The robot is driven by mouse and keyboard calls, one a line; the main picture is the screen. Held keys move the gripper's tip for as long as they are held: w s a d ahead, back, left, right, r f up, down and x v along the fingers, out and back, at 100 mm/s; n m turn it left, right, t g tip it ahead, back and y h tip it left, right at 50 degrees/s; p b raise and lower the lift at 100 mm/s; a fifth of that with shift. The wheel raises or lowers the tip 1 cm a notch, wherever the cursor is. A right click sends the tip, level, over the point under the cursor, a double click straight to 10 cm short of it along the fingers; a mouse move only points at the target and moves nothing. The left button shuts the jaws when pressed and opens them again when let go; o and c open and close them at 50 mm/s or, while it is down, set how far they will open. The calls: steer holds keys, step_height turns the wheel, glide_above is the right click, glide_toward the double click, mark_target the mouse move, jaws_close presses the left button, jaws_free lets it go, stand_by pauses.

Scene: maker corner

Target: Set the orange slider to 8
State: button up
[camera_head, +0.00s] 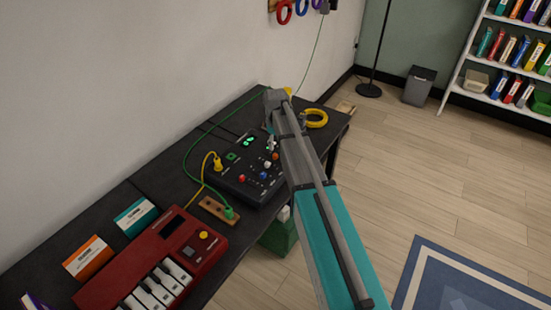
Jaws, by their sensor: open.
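A black control box (232,181) lies on the dark bench and carries several small coloured caps and green lit displays. An orange cap (275,156), which looks like the orange slider, is near its right edge, close beside my arm. Its scale and setting are too small to read. My arm reaches in from the lower right and bends at the box's far end. My gripper (270,132) is small and partly hidden there, pointing down over the far right part of the box. It is open, and I see nothing held in it. I cannot tell if it touches the box.
A red keyboard (150,262) and two small boxes lie at the near left. A yellow ring (316,118) lies right of my arm. The wall borders the bench's left; open floor lies right.

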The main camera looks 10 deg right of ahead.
mark_target(276, 154)
steer(key=shift+f+b, duration=2.75)
steer(key=shift+f, duration=0.25)
jaws_close()
